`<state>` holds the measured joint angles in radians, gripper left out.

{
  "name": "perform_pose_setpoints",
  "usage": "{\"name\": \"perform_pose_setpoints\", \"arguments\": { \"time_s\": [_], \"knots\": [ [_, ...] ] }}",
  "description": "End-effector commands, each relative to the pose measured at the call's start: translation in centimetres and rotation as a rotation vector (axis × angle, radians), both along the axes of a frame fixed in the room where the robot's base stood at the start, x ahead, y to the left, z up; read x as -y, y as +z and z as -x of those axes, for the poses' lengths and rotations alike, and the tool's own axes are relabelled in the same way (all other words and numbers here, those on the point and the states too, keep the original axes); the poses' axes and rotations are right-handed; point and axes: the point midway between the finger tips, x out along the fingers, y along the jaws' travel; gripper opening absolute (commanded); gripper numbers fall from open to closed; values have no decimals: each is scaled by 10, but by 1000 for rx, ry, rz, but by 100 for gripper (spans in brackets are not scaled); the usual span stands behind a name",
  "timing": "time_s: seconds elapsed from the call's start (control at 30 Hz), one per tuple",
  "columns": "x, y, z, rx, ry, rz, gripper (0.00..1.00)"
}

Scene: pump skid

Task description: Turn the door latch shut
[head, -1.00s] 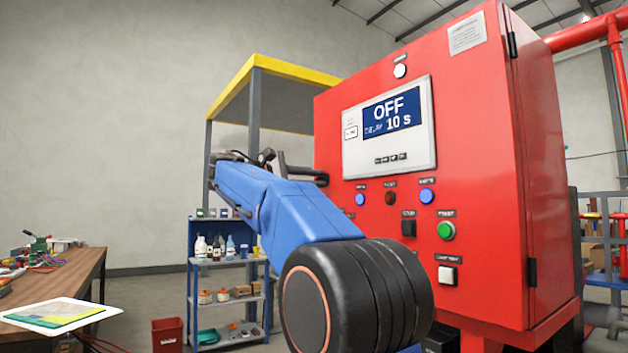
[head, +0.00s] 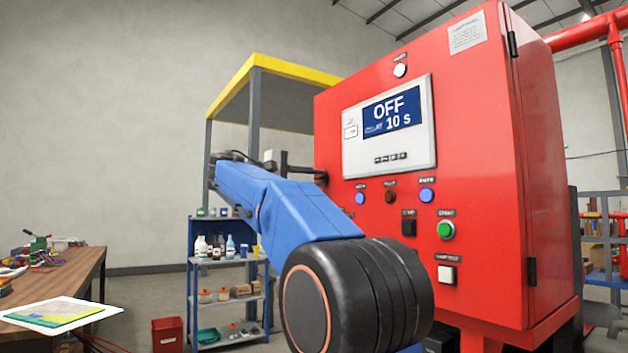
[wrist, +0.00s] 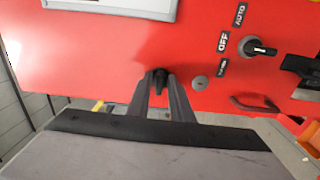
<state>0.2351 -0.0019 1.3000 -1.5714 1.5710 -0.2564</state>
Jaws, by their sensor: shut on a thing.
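The door latch (wrist: 160,77) is a small black handle on the red cabinet door (wrist: 110,75). In the wrist view it sits between the tips of my gripper (wrist: 161,84), and the two dark fingers are shut on it. In the head view my gripper (head: 288,166) is a dark shape at the left edge of the red cabinet (head: 480,170), beyond my blue arm. The latch cannot be made out clearly there, and my arm covers part of that area.
In the wrist view a black rotary switch (wrist: 258,48) with OFF and AUTO labels and a round grey lock (wrist: 200,83) are right of the latch. In the head view a display panel (head: 390,128) reads OFF. A blue shelf (head: 228,280) and a workbench (head: 60,285) stand left.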

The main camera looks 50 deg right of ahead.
Motion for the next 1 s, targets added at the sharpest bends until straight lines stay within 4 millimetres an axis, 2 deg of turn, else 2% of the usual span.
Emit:
{"name": "perform_pose_setpoints", "arguments": {
  "time_s": [0.17, 0.2, 0.23, 0.53, 0.67, 1.0],
  "knots": [
    [0, -1, 0, -1, -2, -2, 0],
    [0, -1, 0, -1, -2, -2, 24],
    [0, -1, 0, -1, -2, -2, 27],
    [-1, -1, 0, -1, -1, -1, 27],
    [-8, 0, -2, -1, 0, -1, 27],
    [-56, 0, -14, -1, 2, -1, 27]
  ]
}}
